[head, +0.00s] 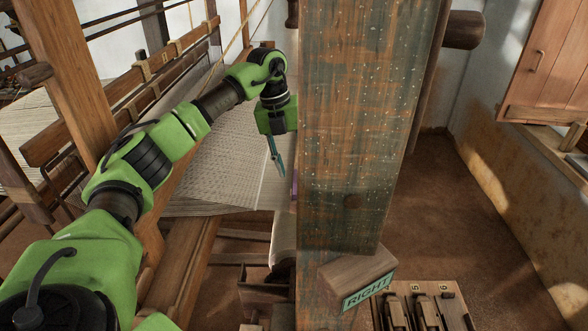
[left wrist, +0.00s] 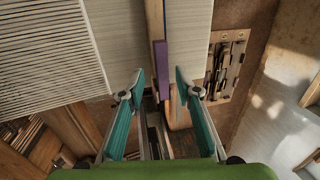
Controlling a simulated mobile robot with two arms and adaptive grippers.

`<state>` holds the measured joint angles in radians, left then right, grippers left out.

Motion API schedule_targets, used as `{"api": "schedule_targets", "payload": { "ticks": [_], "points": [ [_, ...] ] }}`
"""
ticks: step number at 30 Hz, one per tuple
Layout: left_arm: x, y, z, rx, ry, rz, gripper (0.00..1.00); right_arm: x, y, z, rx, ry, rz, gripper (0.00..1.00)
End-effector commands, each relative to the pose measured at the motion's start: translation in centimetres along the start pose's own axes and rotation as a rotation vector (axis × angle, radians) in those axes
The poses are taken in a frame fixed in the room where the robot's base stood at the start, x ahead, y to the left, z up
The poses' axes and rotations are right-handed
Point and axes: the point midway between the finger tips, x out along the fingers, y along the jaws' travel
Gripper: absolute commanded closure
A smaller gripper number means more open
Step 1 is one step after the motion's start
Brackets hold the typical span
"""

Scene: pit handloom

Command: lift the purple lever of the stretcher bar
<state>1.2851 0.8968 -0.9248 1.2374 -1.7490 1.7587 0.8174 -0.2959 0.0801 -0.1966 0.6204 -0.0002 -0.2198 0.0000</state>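The purple lever (left wrist: 161,68) stands out in the left wrist view, lying along a narrow wooden bar (left wrist: 154,18) between two stretches of pale cloth. In the head view only a thin purple strip of the lever (head: 294,184) shows at the edge of the big post, which hides the rest. My left gripper (head: 277,164) points down over the cloth, just left of the post. In the left wrist view its teal fingers (left wrist: 160,86) are spread apart and empty, with the lever beyond and between their tips. I see no contact. My right gripper is in neither view.
A thick worn wooden post (head: 360,120) stands close on the right of my left gripper. A block marked RIGHT (head: 368,288) sits at its foot, near numbered pedals (head: 424,310). Woven cloth (head: 225,155) and loom beams lie to the left.

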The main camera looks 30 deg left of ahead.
Motion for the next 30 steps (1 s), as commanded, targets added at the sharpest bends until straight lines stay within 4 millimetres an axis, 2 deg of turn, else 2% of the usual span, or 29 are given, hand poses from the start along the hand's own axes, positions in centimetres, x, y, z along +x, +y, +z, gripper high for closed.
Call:
{"api": "schedule_targets", "payload": {
  "ticks": [3, 7, 17, 18, 21, 30],
  "points": [
    [1.6, 0.0, -0.1, 0.001, 0.002, 0.002, 0.69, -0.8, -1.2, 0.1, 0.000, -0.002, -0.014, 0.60],
    [2.7, 0.0, 0.0, 0.002, 0.001, 0.000, 0.69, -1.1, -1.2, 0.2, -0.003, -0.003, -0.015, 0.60],
    [3.2, 0.0, 0.0, 0.002, -0.001, -0.001, 0.69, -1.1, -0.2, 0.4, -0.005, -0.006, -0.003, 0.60],
    [3.2, 0.0, 0.0, 0.002, -0.001, -0.001, 0.74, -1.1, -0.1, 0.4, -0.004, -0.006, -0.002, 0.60],
    [3.2, 0.0, 0.0, 0.002, 0.000, -0.001, 1.00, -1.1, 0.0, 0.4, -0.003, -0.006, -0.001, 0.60],
    [3.1, 0.2, 0.1, 0.004, -0.011, -0.001, 1.00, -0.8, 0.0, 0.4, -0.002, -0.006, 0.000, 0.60]
  ]
}}
